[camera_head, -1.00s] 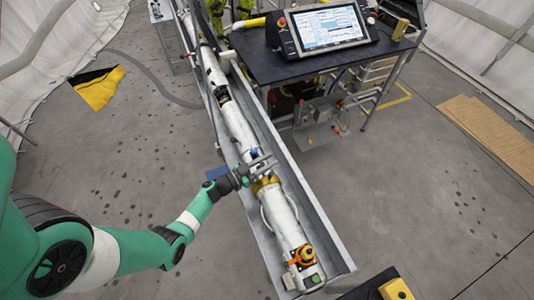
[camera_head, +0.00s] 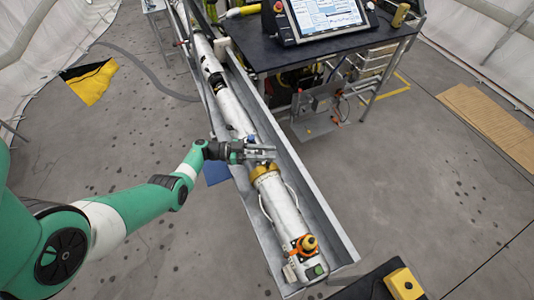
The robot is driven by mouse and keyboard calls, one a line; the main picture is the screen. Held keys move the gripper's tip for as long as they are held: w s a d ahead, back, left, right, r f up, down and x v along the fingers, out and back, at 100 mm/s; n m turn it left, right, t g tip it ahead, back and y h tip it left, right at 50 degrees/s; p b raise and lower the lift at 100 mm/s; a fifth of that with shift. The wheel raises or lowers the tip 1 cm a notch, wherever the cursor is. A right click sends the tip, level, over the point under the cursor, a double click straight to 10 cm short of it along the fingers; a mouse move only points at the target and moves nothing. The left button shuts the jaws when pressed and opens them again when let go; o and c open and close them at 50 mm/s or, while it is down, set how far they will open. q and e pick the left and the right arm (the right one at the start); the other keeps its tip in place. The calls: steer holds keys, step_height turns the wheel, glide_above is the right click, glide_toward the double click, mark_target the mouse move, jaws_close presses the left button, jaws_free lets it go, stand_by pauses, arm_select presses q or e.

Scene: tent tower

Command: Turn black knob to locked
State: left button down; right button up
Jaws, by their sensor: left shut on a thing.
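My left gripper (camera_head: 262,153) reaches in from the left over the long white tube (camera_head: 284,210). Its fingers are shut on a small part at the tube, just above a gold ring (camera_head: 264,171). This part sits where the black knob would be, but the fingers hide it and I cannot make out its lock marking. A small blue part (camera_head: 252,138) shows just beyond the fingers. An orange and yellow fitting (camera_head: 308,243) sits at the tube's near end, apart from the gripper. My right gripper is out of view.
The tube lies in a long grey metal trough (camera_head: 318,212) with raised walls. A black table (camera_head: 258,57) with a screen (camera_head: 324,14) stands beyond it to the right. Floor to the left is mostly clear.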

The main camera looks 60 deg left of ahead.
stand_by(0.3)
arm_select(q)
steer(key=c, duration=0.9)
jaws_free()
